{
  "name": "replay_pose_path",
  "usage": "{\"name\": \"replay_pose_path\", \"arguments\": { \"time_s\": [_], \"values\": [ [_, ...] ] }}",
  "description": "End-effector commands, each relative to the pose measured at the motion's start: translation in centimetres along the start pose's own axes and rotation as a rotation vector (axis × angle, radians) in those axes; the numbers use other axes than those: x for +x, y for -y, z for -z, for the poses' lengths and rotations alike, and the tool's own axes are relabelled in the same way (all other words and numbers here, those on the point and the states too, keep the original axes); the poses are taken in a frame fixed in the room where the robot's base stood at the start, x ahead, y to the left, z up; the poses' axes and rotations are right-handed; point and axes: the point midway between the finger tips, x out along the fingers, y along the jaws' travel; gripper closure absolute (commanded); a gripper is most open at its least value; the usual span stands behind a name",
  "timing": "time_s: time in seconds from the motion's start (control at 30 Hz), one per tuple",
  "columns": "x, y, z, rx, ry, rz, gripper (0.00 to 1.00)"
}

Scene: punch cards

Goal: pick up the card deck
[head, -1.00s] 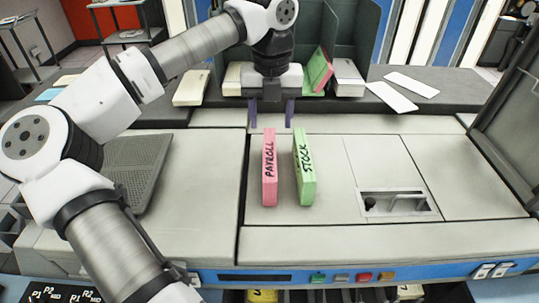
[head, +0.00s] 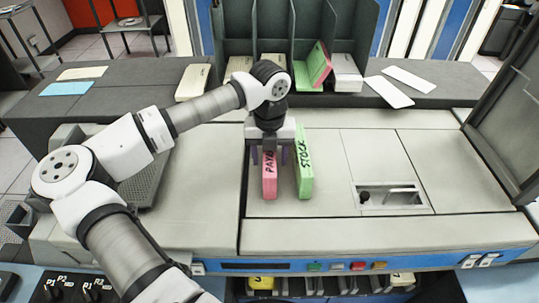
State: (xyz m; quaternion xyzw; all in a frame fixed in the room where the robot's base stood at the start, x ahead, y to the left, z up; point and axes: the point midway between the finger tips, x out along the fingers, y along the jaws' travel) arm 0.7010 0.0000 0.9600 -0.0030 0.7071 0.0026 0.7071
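Two card decks stand on edge side by side on the grey machine top. The pink deck (head: 270,186) is marked PAYROLL, and its far upper part is hidden by my gripper. The green deck (head: 304,172) marked STOCK stands just to its right, a narrow gap apart. My gripper (head: 269,157) is open, with its purple fingers pointing down, one to the left and one to the right of the pink deck's far end. The right finger is near the gap between the decks. I cannot tell whether either finger touches a deck.
Behind is a dark divided rack (head: 345,40) holding several decks, one pink and green pair leaning. Loose white cards (head: 389,91) lie on the dark shelf. The machine top (head: 300,234) in front of the decks is clear. A recessed handle (head: 392,196) is at right.

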Motion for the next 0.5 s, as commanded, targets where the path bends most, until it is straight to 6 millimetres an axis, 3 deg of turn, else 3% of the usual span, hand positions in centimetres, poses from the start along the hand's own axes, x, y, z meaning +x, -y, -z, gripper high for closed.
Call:
{"name": "replay_pose_path", "arguments": {
  "time_s": [0.17,0.5],
  "values": [
    [0.05,-0.01,-0.01,0.000,0.000,0.000,0.47],
    [0.02,-0.01,-0.01,0.000,0.000,0.000,0.92]
  ]
}}
